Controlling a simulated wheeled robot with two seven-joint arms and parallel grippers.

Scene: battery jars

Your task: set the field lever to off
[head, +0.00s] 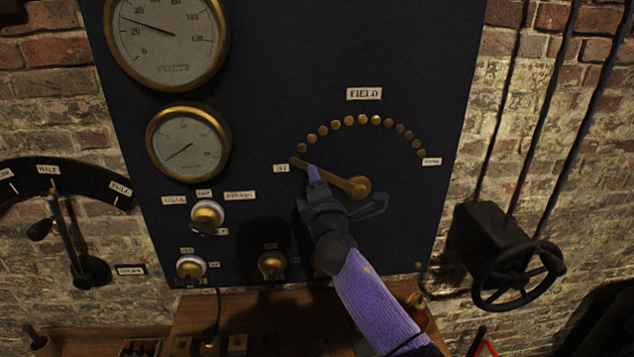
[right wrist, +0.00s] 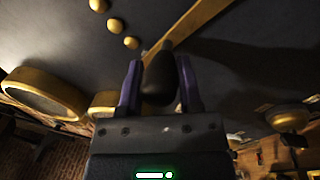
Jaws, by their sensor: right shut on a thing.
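The field lever (head: 340,181) is a brass arm on a dark panel, pivoting on a round brass hub at its right end. Its tip points left and slightly up, beside the OFF label (head: 281,168) at the left end of an arc of brass studs (head: 349,121). My right gripper (head: 313,175) is at the lever's outer part. In the right wrist view the purple fingers (right wrist: 159,85) are shut around the lever's dark knob (right wrist: 159,78), with the brass arm behind it. The fingers hide the knob in the head view. My left gripper is not in view.
Two brass-rimmed gauges (head: 188,145) are on the panel's left. Brass switches (head: 206,217) sit below them. A black handwheel (head: 517,275) stands at the right, and another lever with a dark scale (head: 66,240) is at the left. A wooden bench (head: 240,309) runs below.

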